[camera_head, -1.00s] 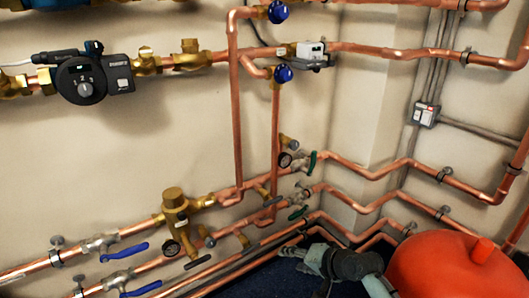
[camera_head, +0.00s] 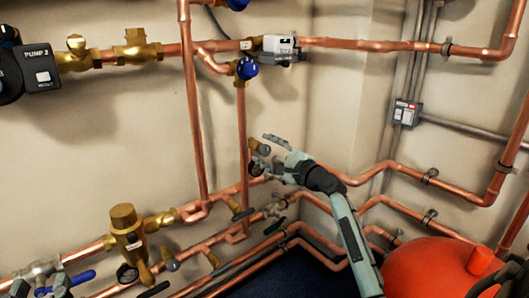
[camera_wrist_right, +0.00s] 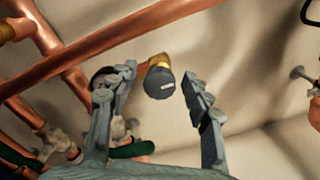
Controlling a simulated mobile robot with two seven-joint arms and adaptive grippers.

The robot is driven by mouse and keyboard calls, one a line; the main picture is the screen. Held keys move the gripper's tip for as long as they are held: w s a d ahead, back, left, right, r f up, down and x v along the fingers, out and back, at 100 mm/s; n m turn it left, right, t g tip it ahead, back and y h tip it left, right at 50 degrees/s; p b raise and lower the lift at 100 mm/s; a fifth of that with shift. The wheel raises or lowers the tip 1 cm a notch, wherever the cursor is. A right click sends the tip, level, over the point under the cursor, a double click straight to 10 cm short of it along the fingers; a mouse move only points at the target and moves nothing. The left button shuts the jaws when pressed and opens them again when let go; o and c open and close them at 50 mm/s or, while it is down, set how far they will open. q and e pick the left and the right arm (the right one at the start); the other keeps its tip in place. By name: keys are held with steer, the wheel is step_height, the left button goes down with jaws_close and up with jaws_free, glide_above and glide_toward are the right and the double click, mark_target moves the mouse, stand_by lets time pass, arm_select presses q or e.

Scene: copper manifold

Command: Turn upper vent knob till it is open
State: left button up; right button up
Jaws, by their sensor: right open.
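The upper vent knob (camera_head: 262,149) is a small dark round cap on a brass stub, beside the vertical copper pipe. It also shows in the right wrist view, with its dark cap (camera_wrist_right: 159,84) facing the camera and the brass behind it. My right gripper (camera_head: 271,153) is open at the knob. In the right wrist view its two fingers (camera_wrist_right: 159,74) stand on either side of the cap, with a visible gap on each side. I cannot tell how deep the knob sits between them. My left gripper is not in view.
A green valve handle (camera_wrist_right: 132,150) lies near the left finger's base. Copper pipes run below and left. A red tank (camera_head: 435,268) stands at lower right.

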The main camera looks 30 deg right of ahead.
steer(key=shift+w, duration=0.2)
steer(key=shift+c, duration=0.5)
jaws_close()
